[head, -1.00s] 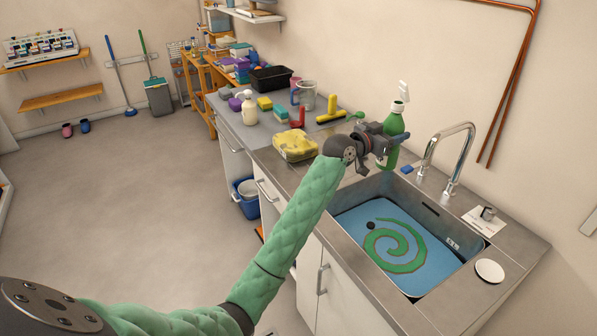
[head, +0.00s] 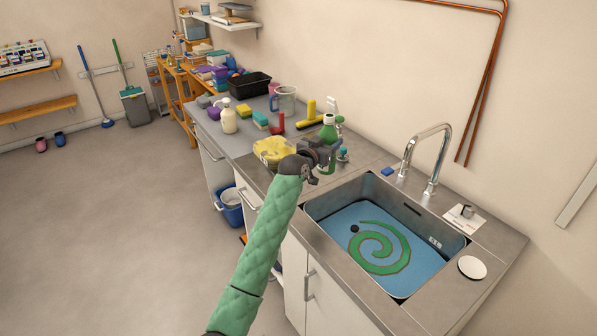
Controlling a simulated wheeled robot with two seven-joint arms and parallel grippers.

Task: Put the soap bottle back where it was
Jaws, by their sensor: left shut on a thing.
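My left gripper (head: 325,155) is shut on a green bottle (head: 328,134) with a white spray head. It holds the bottle upright over the counter, left of the sink's back corner. The gripper hides the bottle's middle, and I cannot tell if its base touches the counter. A cream pump bottle (head: 229,117), which looks like a soap dispenser, stands apart farther left on the counter (head: 247,143). My right gripper is not in view.
A yellow sponge-like pack (head: 272,151) lies just left of my gripper. The sink (head: 318,209) and tap (head: 432,160) are to the right.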

